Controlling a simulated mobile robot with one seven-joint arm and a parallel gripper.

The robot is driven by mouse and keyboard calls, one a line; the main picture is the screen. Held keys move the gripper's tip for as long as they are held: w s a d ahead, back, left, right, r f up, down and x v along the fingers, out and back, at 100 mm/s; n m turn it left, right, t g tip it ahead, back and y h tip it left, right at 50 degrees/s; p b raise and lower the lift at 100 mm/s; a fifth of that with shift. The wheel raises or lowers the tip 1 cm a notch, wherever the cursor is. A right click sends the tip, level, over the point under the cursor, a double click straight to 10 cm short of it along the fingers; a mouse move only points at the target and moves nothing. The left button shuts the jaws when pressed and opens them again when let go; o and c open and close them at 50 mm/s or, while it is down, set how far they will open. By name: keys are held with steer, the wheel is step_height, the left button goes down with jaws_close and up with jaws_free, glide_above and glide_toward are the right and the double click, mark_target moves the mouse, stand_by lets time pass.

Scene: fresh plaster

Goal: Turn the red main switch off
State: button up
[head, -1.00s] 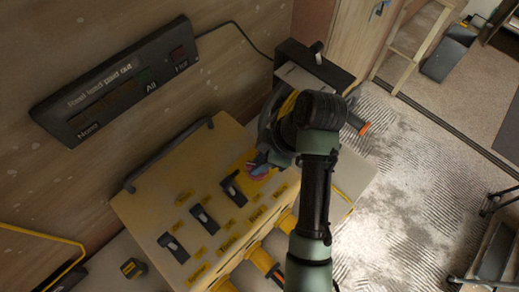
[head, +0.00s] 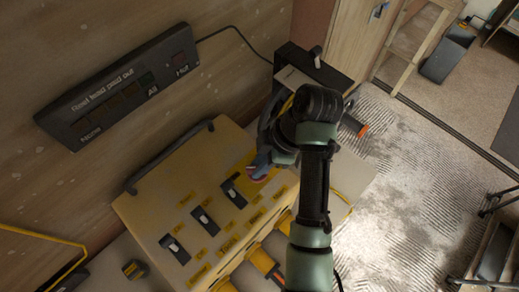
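The red main switch (head: 258,177) sits on a yellow patch at the far right end of the cream control box. Only a small reddish part of it shows; my gripper covers the rest. My gripper (head: 262,167) is over the switch, with its blue-grey fingertips at or against it. I cannot tell from this view whether the fingers are closed on the switch or which way it is turned. The cream control box (head: 160,212) has a row of black toggle switches (head: 204,221) with yellow labels to the left of my gripper.
A dark indicator panel (head: 115,92) hangs on the wooden wall, with a cable running right. A black box (head: 312,72) stands behind my arm. Yellow-and-black plugs or connectors (head: 265,264) line the box's front. Open floor lies at right.

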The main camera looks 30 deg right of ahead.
steer(key=o, duration=0.4)
steer(key=p+v, duration=0.6)
steer(key=v, duration=0.7)
steer(key=shift+p, duration=0.4)
stand_by(0.4)
